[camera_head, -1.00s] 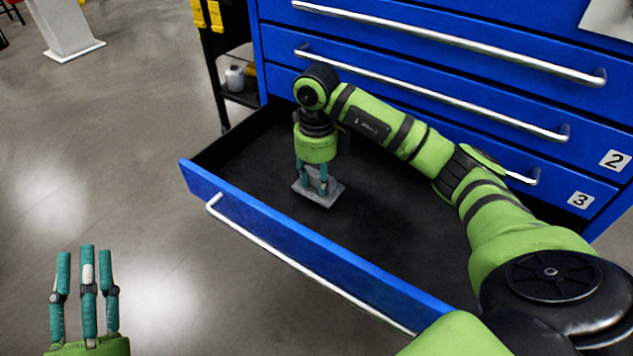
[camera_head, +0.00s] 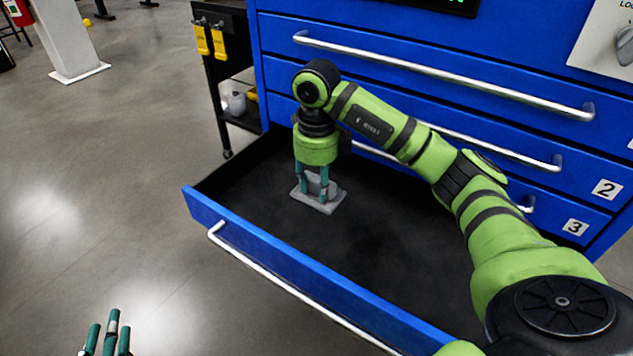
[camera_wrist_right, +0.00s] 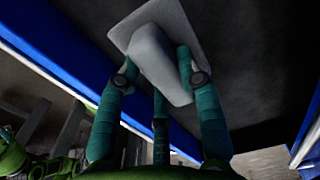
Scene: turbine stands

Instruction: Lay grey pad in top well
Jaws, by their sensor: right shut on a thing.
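The grey pad (camera_head: 324,205) is a flat plate with a raised block on it, inside the open bottom drawer (camera_head: 262,250). My right gripper (camera_head: 319,192) points down into the drawer and is shut on the pad's raised block. The right wrist view shows the pad (camera_wrist_right: 150,42) with the teal fingers on either side of its block. I cannot tell whether the plate touches the drawer floor. My left gripper (camera_head: 108,335) is empty at the bottom left, over the floor, fingers spread apart. The top well is not visible in these views.
The blue cabinet (camera_head: 400,30) rises behind the drawer, with closed drawers and long handles. The open drawer's front wall and handle (camera_head: 270,275) stand before my right arm. A black cart (camera_head: 230,90) is left of the cabinet.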

